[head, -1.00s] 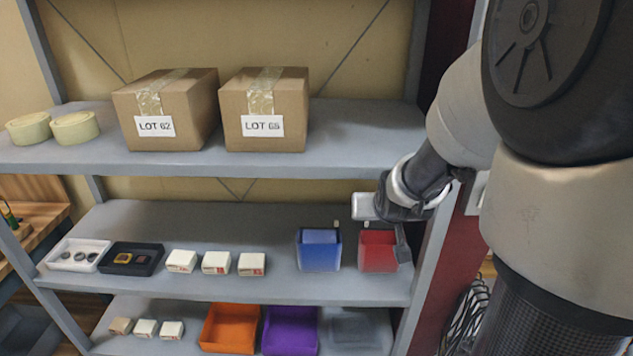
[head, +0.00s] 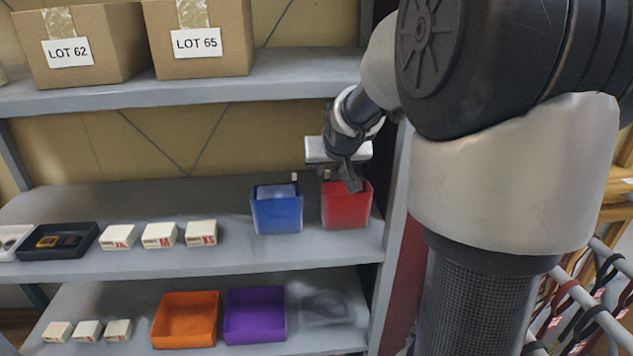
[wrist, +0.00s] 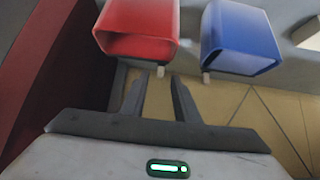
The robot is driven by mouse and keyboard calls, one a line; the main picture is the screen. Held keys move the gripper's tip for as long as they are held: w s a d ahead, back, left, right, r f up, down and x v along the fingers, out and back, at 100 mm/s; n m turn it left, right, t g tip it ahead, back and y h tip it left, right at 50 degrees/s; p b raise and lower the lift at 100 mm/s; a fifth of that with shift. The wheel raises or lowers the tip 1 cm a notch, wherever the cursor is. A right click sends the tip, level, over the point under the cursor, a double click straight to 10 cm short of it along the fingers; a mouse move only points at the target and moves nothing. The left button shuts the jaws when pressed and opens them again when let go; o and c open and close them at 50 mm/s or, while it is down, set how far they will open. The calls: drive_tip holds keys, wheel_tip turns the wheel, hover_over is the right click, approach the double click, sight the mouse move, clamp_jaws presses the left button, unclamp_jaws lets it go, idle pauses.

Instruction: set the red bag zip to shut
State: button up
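The red bag (head: 346,208) stands upright on the right of the middle shelf, its mouth at the top. A small white zip tab (head: 327,174) shows at its top left. My gripper (head: 352,184) is above the bag's rim, with a dark finger in front of the upper part. In the wrist view, the red bag (wrist: 138,28) looks upside down and its mouth looks open. My gripper (wrist: 158,75) is open there, and the white tab (wrist: 160,71) appears between the two fingertips without visible contact. Its depth relative to the fingers is unclear.
A blue bag (head: 277,212) with its own white tab stands just left of the red one. A shelf upright (head: 391,220) is close on the right. Small white boxes (head: 159,235) are farther left. The upper shelf (head: 200,92) holds cartons above.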

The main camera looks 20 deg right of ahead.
sight(328, 176)
drive_tip(key=shift+b+x, duration=0.5)
drive_tip(key=shift+x, duration=0.6)
drive_tip(key=shift+r, duration=0.1)
clamp_jaws()
idle(0.6)
